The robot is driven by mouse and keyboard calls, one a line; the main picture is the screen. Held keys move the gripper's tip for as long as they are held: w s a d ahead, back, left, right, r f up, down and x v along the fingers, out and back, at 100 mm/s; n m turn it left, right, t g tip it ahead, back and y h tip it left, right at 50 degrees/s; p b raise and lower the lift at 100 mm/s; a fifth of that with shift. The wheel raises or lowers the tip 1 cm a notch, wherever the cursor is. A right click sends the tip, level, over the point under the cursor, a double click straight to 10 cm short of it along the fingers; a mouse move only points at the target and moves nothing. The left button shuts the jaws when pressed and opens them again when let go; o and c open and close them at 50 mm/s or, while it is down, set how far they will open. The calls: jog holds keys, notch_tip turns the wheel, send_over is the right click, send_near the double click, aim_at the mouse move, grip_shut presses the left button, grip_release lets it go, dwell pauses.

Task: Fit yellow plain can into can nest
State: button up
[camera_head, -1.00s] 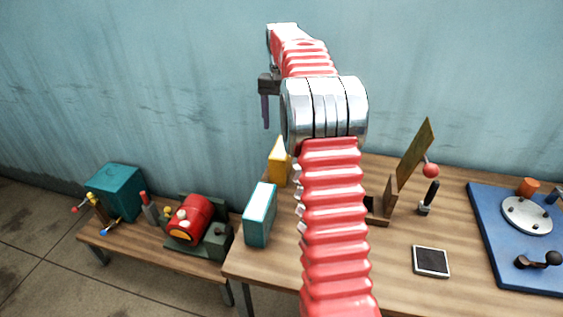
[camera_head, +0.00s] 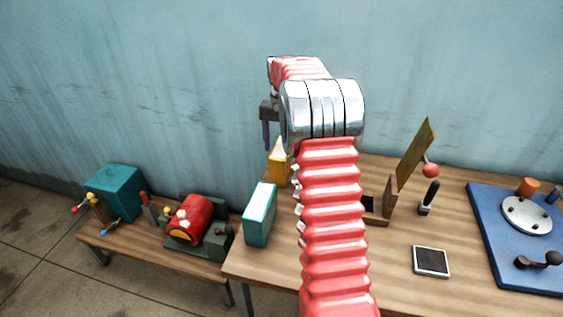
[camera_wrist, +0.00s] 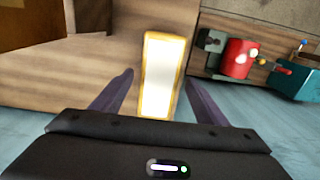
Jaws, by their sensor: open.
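In the wrist view the yellow can (camera_wrist: 161,76) shows from above as a pale, bright rectangle with a yellow rim, between and just beyond my fingertips. My gripper (camera_head: 266,147) is open and empty, above and slightly left of the can in the head view. Both purple fingers show in the wrist view (camera_wrist: 160,79), apart from each other. A wooden box (camera_head: 376,211) with a raised lid stands right of my arm, partly hidden by it; I cannot tell whether it is the can nest.
A dark square pad (camera_head: 431,261) and a blue board (camera_head: 490,240) lie on the right. A lower bench (camera_head: 160,252) on the left holds a red machine (camera_head: 190,218) and a teal box (camera_head: 116,192).

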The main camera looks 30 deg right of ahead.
jog(key=shift+f, duration=0.1)
jog(key=shift+f, duration=2.5)
jog(key=shift+c, duration=0.4)
grip_shut()
